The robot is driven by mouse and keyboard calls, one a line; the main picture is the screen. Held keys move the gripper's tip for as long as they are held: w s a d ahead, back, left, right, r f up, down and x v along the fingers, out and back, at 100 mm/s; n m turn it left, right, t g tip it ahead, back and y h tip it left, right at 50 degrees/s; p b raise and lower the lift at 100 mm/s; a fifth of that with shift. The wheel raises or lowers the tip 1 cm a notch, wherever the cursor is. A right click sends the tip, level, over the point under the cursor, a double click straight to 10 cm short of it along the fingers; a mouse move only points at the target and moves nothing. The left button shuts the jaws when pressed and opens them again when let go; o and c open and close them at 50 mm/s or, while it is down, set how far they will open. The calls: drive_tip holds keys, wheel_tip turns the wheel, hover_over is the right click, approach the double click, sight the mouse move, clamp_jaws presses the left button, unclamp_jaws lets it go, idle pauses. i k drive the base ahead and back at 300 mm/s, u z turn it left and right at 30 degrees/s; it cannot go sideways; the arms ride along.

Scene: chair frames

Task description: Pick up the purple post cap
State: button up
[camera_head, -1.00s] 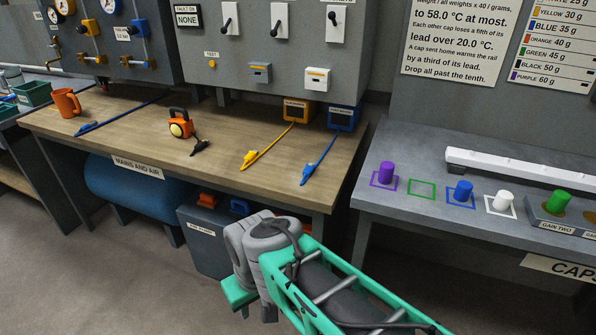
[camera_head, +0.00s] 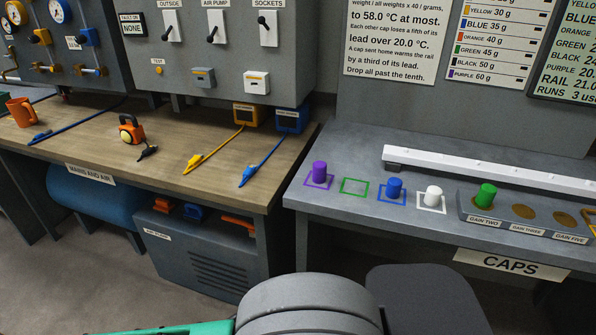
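The purple post cap (camera_head: 319,172) is a small upright cylinder. It stands inside a purple outlined square (camera_head: 308,183) at the left end of the grey caps bench (camera_head: 330,213). Nothing touches it. My arm shows at the bottom edge, in front of the benches and well apart from the cap. My gripper's fingers are not in view.
Right of the purple cap are an empty green square (camera_head: 354,187), a blue cap (camera_head: 394,188), a white cap (camera_head: 432,196) and a green cap (camera_head: 485,194) on a grey tray (camera_head: 470,215). A white rail (camera_head: 480,172) runs behind. A wooden bench (camera_head: 95,150) stands left.

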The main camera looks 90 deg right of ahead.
sight(319, 166)
drive_tip(key=k, duration=1.4)
